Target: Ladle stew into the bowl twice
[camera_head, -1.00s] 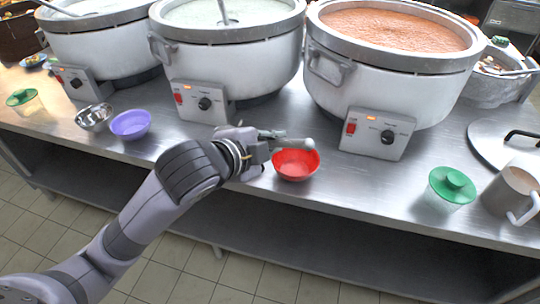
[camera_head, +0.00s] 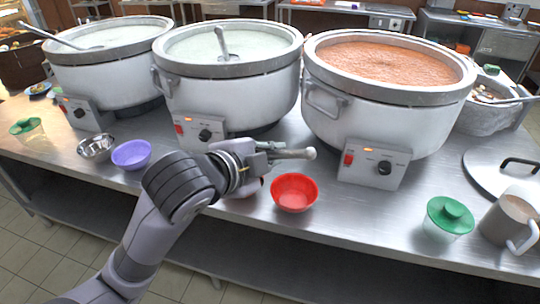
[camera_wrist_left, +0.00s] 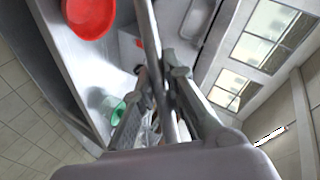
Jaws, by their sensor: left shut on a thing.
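The stew is orange-red and fills the right-hand white stockpot (camera_head: 325,110). The red bowl (camera_head: 294,193) stands on the steel counter in front of it and looks empty; it also shows at the top left of the left wrist view (camera_wrist_left: 88,14). My left gripper (camera_head: 268,158) is left of the bowl and above it, shut on a metal ladle handle (camera_head: 300,153). In the left wrist view the handle (camera_wrist_left: 150,45) runs up between the fingers (camera_wrist_left: 163,90). The ladle's cup cannot be made out. My right gripper is not in view.
Two more stockpots (camera_head: 225,100) (camera_head: 105,75) with pale contents and ladles stand to the left. A purple bowl (camera_head: 131,155) and metal bowl (camera_head: 96,147) are at left. A green-lidded cup (camera_head: 450,215), a mug (camera_head: 508,222) and a pot lid (camera_head: 490,172) are at right.

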